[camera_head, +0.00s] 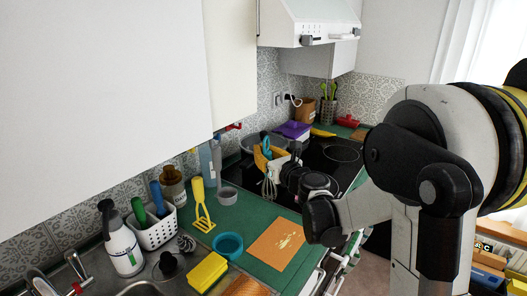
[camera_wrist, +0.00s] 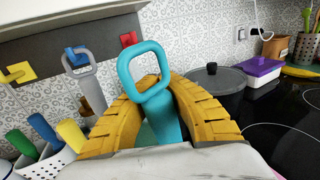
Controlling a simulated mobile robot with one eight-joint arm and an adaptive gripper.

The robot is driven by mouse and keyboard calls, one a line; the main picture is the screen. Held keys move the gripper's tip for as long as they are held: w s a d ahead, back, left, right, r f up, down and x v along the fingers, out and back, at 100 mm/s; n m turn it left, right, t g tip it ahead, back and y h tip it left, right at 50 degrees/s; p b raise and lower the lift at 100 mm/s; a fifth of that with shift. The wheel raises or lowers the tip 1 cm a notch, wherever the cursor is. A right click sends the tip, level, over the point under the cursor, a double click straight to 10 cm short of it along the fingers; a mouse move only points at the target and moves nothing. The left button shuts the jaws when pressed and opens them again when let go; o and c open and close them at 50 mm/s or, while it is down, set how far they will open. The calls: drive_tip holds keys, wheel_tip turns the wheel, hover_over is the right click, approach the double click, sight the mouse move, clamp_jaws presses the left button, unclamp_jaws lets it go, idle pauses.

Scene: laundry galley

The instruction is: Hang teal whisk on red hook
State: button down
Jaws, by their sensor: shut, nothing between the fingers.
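The teal whisk shows its looped handle (camera_wrist: 143,65) upright between the arched yellow fingers in the wrist view. In the head view its wire end (camera_head: 268,188) hangs below my gripper (camera_head: 266,155), above the counter. My gripper (camera_wrist: 150,82) is shut, its fingers curving around the handle; I cannot see a firm pinch on it. The red hook (camera_wrist: 128,39) is on the wall rail, behind and slightly left of the whisk's loop and apart from it. In the head view red shows under the cabinet (camera_head: 233,127).
A blue hook (camera_wrist: 72,54) with a grey-handled utensil (camera_wrist: 82,65) and a yellow hook (camera_wrist: 18,72) are left of the red one. A white utensil basket (camera_head: 157,233), lidded pan (camera_wrist: 213,90), purple-lidded box (camera_wrist: 258,70) and black cooktop (camera_head: 335,155) surround the area.

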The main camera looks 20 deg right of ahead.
drive_tip(key=w+a+f+b, duration=0.1)
drive_tip(key=w+a+f, duration=0.1)
drive_tip(key=w+a, duration=0.4)
drive_tip(key=shift+d+x, duration=0.2)
drive_tip(key=shift+x, duration=0.75)
idle(0.4)
